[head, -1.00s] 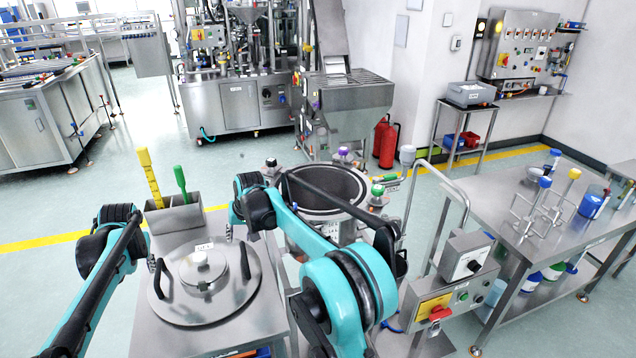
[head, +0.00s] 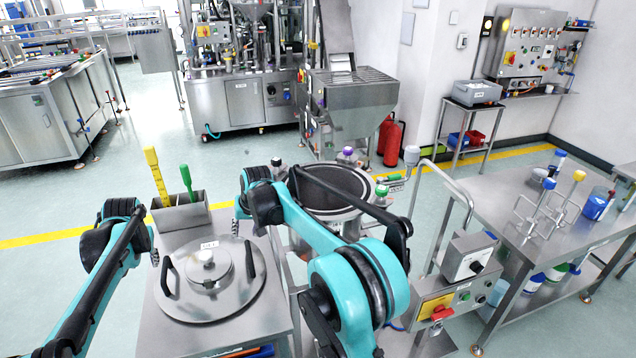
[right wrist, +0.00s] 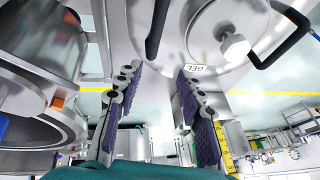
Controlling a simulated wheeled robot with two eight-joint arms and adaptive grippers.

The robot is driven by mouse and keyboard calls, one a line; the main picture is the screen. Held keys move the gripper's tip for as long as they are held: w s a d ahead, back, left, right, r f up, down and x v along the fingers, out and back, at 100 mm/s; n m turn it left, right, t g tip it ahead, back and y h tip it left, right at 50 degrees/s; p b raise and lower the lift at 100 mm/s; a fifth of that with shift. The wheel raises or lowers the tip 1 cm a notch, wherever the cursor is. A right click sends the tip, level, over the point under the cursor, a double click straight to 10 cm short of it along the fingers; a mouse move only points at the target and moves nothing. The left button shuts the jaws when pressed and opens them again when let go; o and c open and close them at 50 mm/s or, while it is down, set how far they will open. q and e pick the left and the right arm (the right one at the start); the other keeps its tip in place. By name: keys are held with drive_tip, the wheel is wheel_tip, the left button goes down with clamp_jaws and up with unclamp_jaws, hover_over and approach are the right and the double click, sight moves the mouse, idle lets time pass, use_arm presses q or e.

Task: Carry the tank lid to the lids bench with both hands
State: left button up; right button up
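The tank lid (head: 190,305) is a round steel disc with a raised centre, a pale knob and two black handles. It lies flat over the steel bench (head: 150,335) at lower left; whether it touches the top is hard to tell. My left gripper (head: 153,256) is by the left handle, mostly hidden by my arm. My right gripper (head: 237,228) is at the lid's far right side. In the right wrist view my right gripper (right wrist: 160,75) has its fingers apart with nothing between them. The lid (right wrist: 235,75) and a black handle (right wrist: 157,28) lie beyond the fingertips.
The open tank (head: 322,208) stands right of the bench. A steel holder (head: 182,215) with yellow and green handled tools is at the bench's back edge. A control box (head: 470,262) and another steel table (head: 500,195) are at right. Free floor lies behind the bench.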

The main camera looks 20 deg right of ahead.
drive_tip(key=p+v, duration=0.2)
drive_tip(key=v, duration=0.2)
drive_tip(key=shift+s+r+p, duration=0.15)
drive_tip(key=shift+r+p, duration=0.15)
drive_tip(key=shift+p, duration=0.05)
drive_tip(key=shift+d, duration=0.15)
idle(0.4)
drive_tip(key=shift+s+d+r+p, duration=0.2)
drive_tip(key=shift+d+r+p, duration=0.2)
drive_tip(key=shift+d, duration=0.3)
drive_tip(key=shift+s+d+r+p, duration=0.2)
drive_tip(key=shift+d+r+p, duration=0.1)
drive_tip(key=shift+d+r, duration=0.3)
drive_tip(key=shift+s+d+r+p, duration=0.2)
drive_tip(key=shift+d+r+p, duration=0.15)
drive_tip(key=shift+d, duration=0.45)
